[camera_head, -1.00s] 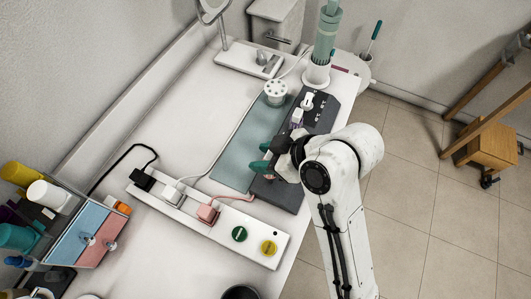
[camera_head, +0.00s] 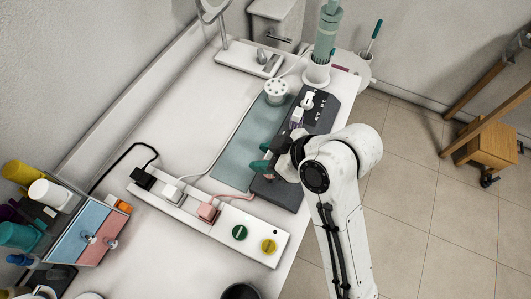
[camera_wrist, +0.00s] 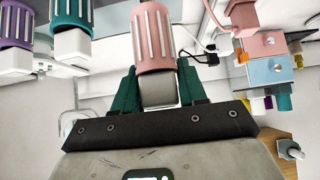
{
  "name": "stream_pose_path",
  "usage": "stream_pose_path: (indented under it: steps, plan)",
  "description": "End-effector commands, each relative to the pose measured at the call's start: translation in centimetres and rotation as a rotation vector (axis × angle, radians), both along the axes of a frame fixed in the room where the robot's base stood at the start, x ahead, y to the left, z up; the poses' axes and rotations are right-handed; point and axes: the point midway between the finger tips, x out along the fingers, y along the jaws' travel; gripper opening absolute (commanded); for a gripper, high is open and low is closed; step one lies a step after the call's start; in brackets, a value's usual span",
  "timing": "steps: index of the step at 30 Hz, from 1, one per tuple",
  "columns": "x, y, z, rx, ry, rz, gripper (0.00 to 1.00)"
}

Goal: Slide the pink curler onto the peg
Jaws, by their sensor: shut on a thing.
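In the wrist view, the pink curler (camera_wrist: 153,38) has light ribs and a grey block (camera_wrist: 158,90) at its near end. My gripper (camera_wrist: 160,85) has green fingers shut on that block, one on each side. In the head view, my gripper (camera_head: 263,157) is at the dark rack (camera_head: 278,194) near the table's front edge. My arm hides the pink curler there. I cannot make out the peg, or whether the curler is around it. A purple curler (camera_wrist: 17,25) and a teal curler (camera_wrist: 70,14), with white end blocks, stand beside the pink one.
A power strip (camera_head: 160,203) with several plugs and cords lies left of the rack. A blue-green mat (camera_head: 235,160) lies behind it. A dryer in a white holder (camera_head: 316,76) stands at the far end. A drawer box (camera_head: 85,235) is at left.

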Motion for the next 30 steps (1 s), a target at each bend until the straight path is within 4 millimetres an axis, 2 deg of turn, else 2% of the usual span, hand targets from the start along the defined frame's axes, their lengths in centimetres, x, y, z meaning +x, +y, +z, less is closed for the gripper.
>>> stream_pose_path:
  steps: [30]
  plan:
    - [0.0, 0.0, -2.8, 0.000, 0.000, 0.000, 0.12]
